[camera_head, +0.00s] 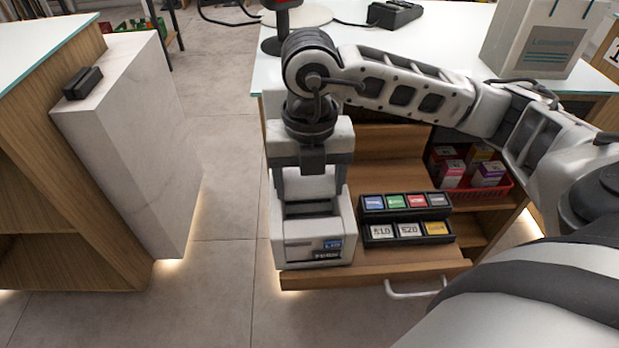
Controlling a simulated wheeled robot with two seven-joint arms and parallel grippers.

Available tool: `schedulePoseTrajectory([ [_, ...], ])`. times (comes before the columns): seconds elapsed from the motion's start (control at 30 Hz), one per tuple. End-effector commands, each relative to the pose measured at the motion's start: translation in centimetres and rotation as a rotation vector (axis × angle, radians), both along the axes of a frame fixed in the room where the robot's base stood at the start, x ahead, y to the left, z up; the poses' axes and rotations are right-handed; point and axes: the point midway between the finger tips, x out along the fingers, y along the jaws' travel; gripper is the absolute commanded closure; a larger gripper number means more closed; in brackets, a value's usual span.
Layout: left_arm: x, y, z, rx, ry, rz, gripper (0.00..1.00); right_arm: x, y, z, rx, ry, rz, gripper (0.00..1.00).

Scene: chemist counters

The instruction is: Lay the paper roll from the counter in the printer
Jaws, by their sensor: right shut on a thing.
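The printer (315,246), a white box with a dark opening on top and a label on its front, stands on the pull-out wooden shelf. My right gripper (312,178) points down just over the printer's top opening. It is shut on a white thing, apparently the paper roll (308,187), mostly hidden between its fingers. The roll looks to be at or just above the opening; I cannot tell whether it touches the printer. My left gripper is out of view.
A key block (405,218) with coloured buttons sits right of the printer on the shelf (365,271). A red basket (484,190) of small boxes is further right. A white paper bag (545,40) and a dark device (394,14) stand on the counter above. A marble-faced counter (135,130) is at left.

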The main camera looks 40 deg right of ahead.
Motion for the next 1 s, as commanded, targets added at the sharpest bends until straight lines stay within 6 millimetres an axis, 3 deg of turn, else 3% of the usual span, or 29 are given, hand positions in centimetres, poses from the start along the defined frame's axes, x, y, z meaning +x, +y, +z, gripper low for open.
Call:
schedulePoseTrajectory([
  [0.03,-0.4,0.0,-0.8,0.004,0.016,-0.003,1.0,0.0,0.0,-0.3,0.001,0.0,0.0,0.54],
  [0.07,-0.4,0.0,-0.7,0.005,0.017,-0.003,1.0,0.0,0.0,-0.2,0.001,0.0,0.0,0.24],
  [0.13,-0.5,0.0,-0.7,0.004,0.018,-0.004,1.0,0.0,0.0,-0.1,0.0,0.0,0.0,0.04],
  [0.47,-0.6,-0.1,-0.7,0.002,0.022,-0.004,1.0,0.0,0.0,-0.2,0.0,0.001,0.0,0.04],
  [0.67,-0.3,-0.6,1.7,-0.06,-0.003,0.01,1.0,0.0,0.0,0.2,0.0,-0.001,0.0,0.04],
  [1.0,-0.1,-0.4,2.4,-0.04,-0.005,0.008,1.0,0.1,-0.1,9.2,0.0,-0.008,0.0,0.04],
])
